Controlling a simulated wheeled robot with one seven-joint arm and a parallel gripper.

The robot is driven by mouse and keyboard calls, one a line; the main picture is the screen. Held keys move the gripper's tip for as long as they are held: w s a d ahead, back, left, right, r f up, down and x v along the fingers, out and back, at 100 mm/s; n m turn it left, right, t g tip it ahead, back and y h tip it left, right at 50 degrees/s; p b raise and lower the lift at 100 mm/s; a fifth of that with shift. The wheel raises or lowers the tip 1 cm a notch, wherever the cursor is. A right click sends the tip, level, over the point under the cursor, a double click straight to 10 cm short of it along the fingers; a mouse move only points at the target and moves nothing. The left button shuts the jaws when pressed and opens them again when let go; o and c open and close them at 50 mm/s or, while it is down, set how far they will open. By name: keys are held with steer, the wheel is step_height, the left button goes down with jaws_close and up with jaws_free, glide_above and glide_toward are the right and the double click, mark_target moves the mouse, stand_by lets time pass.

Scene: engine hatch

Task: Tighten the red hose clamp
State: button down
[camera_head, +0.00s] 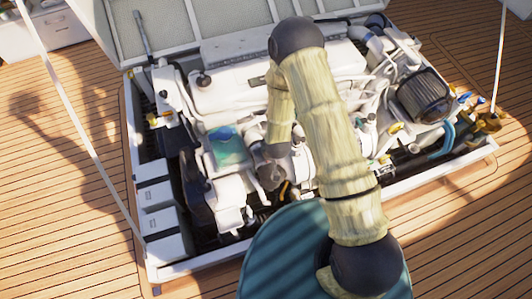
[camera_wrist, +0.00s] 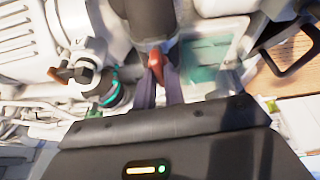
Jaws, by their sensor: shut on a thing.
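The red hose clamp (camera_wrist: 155,62) shows in the wrist view as a small red piece at the lower end of a thick dark hose (camera_wrist: 147,18). My gripper (camera_wrist: 158,80) reaches up from the bottom of the wrist view. Its two dark fingers are shut on the red piece, one on each side of it. The fingers hide part of the clamp. In the head view my arm covers the middle of the engine, and I cannot make out the clamp there.
The white engine (camera_head: 225,85) sits in an open hatch with a pale frame (camera_head: 215,262) in the wooden deck (camera_head: 60,220). Pipes and hoses crowd around the gripper. A brown-handled valve (camera_wrist: 70,74) and a teal-ringed part (camera_wrist: 112,95) are left of the fingers in the wrist view.

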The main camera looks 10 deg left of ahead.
steer(key=shift+m, duration=0.6)
steer(key=shift+w, duration=0.1)
steer(key=c, duration=1.5)
jaws_free()
steer(key=shift+r, duration=0.15)
steer(key=p+v, duration=0.1)
steer(key=v, duration=0.4)
steer(key=p+v, duration=0.1)
steer(key=v, duration=0.5)
steer(key=p+v, duration=0.2)
steer(key=v, duration=0.4)
steer(key=shift+s+a, duration=0.2)
steer(key=shift+s, duration=0.15)
